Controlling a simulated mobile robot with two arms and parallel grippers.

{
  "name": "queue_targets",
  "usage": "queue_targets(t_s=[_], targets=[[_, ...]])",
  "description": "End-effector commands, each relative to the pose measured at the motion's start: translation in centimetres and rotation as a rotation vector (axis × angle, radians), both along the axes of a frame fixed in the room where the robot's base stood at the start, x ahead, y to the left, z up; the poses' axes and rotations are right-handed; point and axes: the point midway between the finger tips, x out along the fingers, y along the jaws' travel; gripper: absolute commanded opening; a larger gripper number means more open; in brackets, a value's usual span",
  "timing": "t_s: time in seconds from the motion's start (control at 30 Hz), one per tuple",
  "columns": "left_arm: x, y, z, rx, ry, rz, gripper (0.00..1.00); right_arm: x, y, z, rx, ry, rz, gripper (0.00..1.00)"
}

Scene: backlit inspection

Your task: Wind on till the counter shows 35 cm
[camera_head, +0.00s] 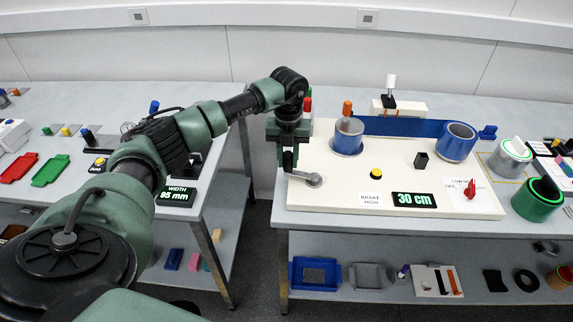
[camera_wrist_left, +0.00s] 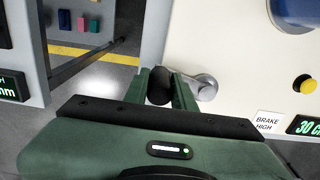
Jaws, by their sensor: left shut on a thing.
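The counter (camera_head: 413,200) on the cream winding board (camera_head: 340,200) reads 30 cm. The crank (camera_head: 312,179) sits at the board's left front. My left gripper (camera_head: 289,150) is over it, shut on the dark crank handle (camera_wrist_left: 160,86); the grey crank hub (camera_wrist_left: 205,86) shows beside the fingers in the wrist view. A blue band (camera_head: 400,126) runs between the left blue roll (camera_head: 347,142) and the right blue roll (camera_head: 456,146). A label (camera_head: 370,199) reads BRAKE HIGH. A red knob (camera_head: 470,189) stands on a marked plate. My right gripper is not in view.
A yellow button (camera_head: 376,175) and a small black block (camera_head: 421,160) are on the board. A green roll (camera_head: 538,200) and a grey roll (camera_head: 510,158) stand to its right. A left table holds a display (camera_head: 177,195) reading WIDTH 95 mm. A gap separates the tables.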

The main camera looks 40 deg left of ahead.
Motion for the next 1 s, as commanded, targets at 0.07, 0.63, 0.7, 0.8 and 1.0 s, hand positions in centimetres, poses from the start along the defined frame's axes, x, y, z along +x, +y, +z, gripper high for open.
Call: queue_targets(t_s=[0.07,0.63,0.7,0.8,1.0], targets=[[0.1,-0.5,0.1,-0.008,-0.005,-0.007,0.0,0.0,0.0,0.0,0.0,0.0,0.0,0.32],[3.3,-0.4,-0.2,-0.01,-0.004,-0.009,0.0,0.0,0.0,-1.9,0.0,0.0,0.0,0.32],[3.4,-0.3,-0.1,-0.009,-0.002,-0.009,0.0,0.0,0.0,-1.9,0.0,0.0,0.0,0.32],[3.4,-0.3,-0.1,-0.009,0.0,-0.009,0.0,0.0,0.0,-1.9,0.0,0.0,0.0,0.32],[3.3,-0.3,-0.1,-0.008,0.002,-0.009,0.5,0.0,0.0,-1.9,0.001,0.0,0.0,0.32]])
